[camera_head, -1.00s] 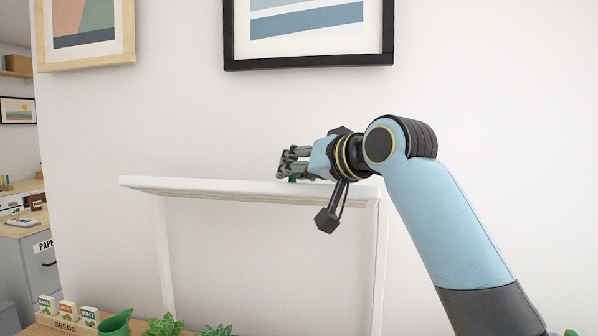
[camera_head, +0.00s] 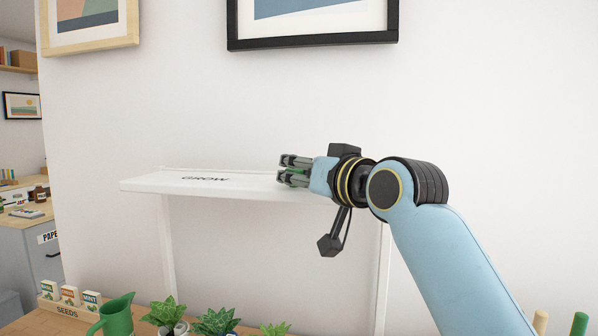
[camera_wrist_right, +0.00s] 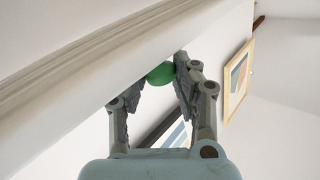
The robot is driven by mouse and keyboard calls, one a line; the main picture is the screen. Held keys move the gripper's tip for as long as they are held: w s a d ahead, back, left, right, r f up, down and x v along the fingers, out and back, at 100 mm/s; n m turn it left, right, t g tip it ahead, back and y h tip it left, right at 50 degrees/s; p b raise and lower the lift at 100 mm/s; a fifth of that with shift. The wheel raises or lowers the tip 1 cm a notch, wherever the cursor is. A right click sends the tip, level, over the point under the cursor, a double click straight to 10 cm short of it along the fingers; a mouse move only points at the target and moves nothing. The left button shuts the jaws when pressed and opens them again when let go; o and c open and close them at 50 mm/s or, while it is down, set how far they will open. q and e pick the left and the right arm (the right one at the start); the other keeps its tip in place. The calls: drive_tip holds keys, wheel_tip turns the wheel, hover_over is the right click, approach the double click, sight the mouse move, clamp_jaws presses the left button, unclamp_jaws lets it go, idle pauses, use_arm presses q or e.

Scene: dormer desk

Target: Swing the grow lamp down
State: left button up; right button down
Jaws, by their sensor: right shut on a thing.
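The grow lamp (camera_head: 230,186) is a white panel marked GROW, carried on thin white legs in front of the wall. Its lettered top face shows and its front edge faces me. My right gripper (camera_head: 286,170) is at the panel's right part, coming in from the right. In the wrist view the right gripper (camera_wrist_right: 160,78) is shut on a round green knob (camera_wrist_right: 160,73) beside the lamp's white edge (camera_wrist_right: 75,85). The knob is mostly hidden by the fingers in the head view. My left gripper is not in view.
Below the lamp stand several potted plants (camera_head: 215,322), a green watering can (camera_head: 116,316) and a seeds box (camera_head: 66,308) on the wooden desk. A black-framed picture (camera_head: 312,44) hangs above. The air left of the gripper, above the lamp, is clear.

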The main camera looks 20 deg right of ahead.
drive_tip(key=shift+f, duration=0.4)
drive_tip(key=c, duration=1.4)
unclamp_jaws()
drive_tip(key=o, duration=0.4)
drive_tip(key=shift+s+a+r, duration=0.1)
drive_tip(key=shift+s, duration=0.05)
drive_tip(key=shift+r, duration=0.1)
drive_tip(key=s+d, duration=0.2)
drive_tip(key=s, duration=0.9)
drive_tip(key=shift+s+d+r, duration=0.15)
drive_tip(key=shift+s+r, duration=0.15)
drive_tip(key=shift+s, duration=0.05)
